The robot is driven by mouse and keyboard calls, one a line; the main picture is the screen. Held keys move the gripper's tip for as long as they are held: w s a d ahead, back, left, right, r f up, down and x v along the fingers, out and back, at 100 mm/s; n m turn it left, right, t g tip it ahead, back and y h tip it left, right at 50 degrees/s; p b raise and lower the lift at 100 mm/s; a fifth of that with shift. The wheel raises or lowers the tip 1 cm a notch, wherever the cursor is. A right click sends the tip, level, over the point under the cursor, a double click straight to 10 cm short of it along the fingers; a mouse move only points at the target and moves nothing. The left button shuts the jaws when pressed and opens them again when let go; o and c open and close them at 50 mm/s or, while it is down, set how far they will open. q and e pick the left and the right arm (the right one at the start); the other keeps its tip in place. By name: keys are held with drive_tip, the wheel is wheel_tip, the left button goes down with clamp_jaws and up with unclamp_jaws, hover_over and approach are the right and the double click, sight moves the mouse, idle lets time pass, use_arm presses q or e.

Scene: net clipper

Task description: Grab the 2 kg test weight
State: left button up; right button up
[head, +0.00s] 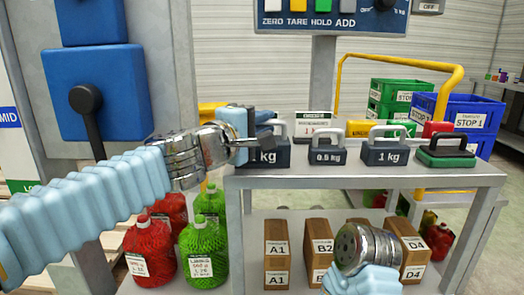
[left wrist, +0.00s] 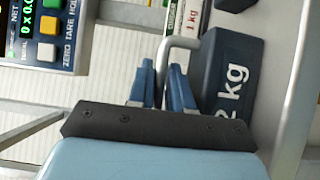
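The 2 kg test weight (left wrist: 228,75) is a dark block with a grey loop handle. It stands on the grey bench at the left of the row of weights, and its front shows partly in the head view (head: 270,155). My left gripper (left wrist: 163,75) has its two blue fingers close together on either side of the handle. They appear shut on it. In the head view my left gripper (head: 257,128) covers the weight's left part. The weight appears upright on the bench. Of my right arm, only the wrist shows at the bottom; its fingers are out of view.
A 0.5 kg weight (head: 327,156), a 1 kg weight (head: 385,155) and a dark-green weight (head: 445,157) stand to the right on the bench (head: 300,180). A scale display (head: 330,15) hangs above. Boxes (head: 277,255) sit on the lower shelf. Blue crates (head: 470,118) stand behind.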

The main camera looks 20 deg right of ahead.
use_arm(q)
clamp_jaws()
drive_tip(key=shift+f, duration=0.15)
idle(0.9)
drive_tip(key=shift+r, duration=0.25)
